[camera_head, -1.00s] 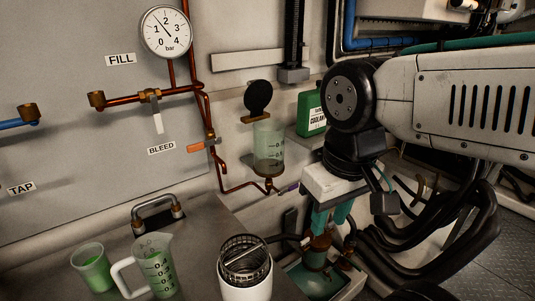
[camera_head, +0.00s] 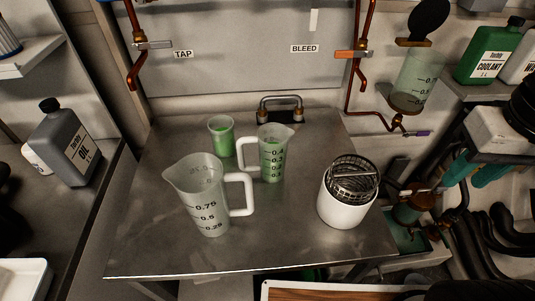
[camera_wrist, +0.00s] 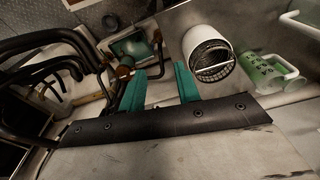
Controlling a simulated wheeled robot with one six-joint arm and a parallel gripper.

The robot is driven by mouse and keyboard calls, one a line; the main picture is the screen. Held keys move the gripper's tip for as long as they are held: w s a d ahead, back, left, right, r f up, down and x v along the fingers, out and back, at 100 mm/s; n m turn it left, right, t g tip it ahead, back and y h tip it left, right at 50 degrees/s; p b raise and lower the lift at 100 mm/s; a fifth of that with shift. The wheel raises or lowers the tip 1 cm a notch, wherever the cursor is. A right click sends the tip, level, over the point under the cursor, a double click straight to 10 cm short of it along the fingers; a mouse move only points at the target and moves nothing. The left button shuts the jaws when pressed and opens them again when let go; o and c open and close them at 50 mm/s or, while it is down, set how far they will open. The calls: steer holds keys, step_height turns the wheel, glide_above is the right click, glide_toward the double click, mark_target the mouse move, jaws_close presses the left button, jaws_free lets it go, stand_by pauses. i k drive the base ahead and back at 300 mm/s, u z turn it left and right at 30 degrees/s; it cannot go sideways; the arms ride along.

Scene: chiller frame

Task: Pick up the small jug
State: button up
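The small jug (camera_head: 272,158) is clear with a dark scale up to about 0.4, green inside and a white handle on its left. It stands upright on the steel worktop (camera_head: 285,235), behind the larger jug. In the wrist view, the small jug (camera_wrist: 262,72) is at the right, beyond the white canister. My gripper (camera_head: 478,172) is at the right edge of the head view, well to the right of the jug. In the wrist view, its two teal fingers (camera_wrist: 160,88) are apart with nothing between them.
A larger clear jug (camera_head: 208,205) stands in front left of the small one. A green-filled beaker (camera_head: 221,140) is behind left. A white canister with a mesh basket (camera_head: 345,205) stands to the right, between jug and gripper. A metal loop handle (camera_head: 281,103) is behind.

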mark_target(273, 139)
steer(key=u, duration=0.4)
steer(key=k, duration=0.1)
steer(key=u, duration=0.45)
